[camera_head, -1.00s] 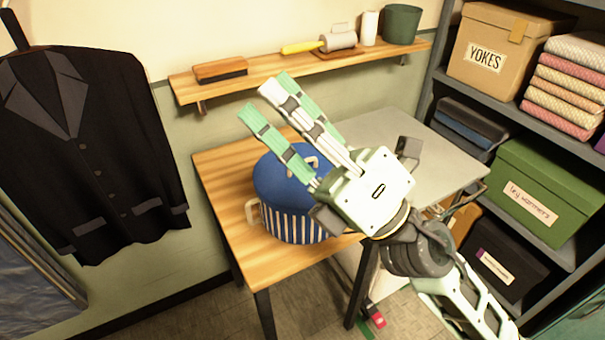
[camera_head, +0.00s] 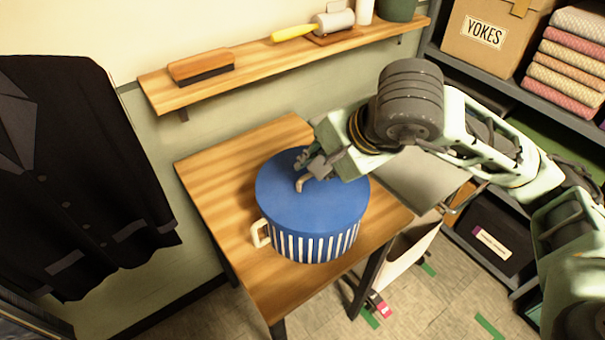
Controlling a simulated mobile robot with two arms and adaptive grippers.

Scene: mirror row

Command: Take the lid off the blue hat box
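The blue hat box (camera_head: 315,246) has white vertical stripes and a cream side handle, and stands on the wooden table. Its plain blue lid (camera_head: 325,208) is on it, with a small cream handle (camera_head: 301,183) on top. My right gripper (camera_head: 307,171) comes in from the right and points down at the lid's handle. Its fingers are small in view and partly hidden by the gripper's body, so I cannot tell whether they are open or shut on the handle. My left gripper is not in view.
The wooden table (camera_head: 225,174) has bare space left of the box. A wall shelf (camera_head: 262,74) behind holds a brush (camera_head: 201,67) and a yellow-handled roller. A dark jacket (camera_head: 75,180) hangs at the left. Shelving with a YOKES box (camera_head: 490,38) and folded cloths stands at the right.

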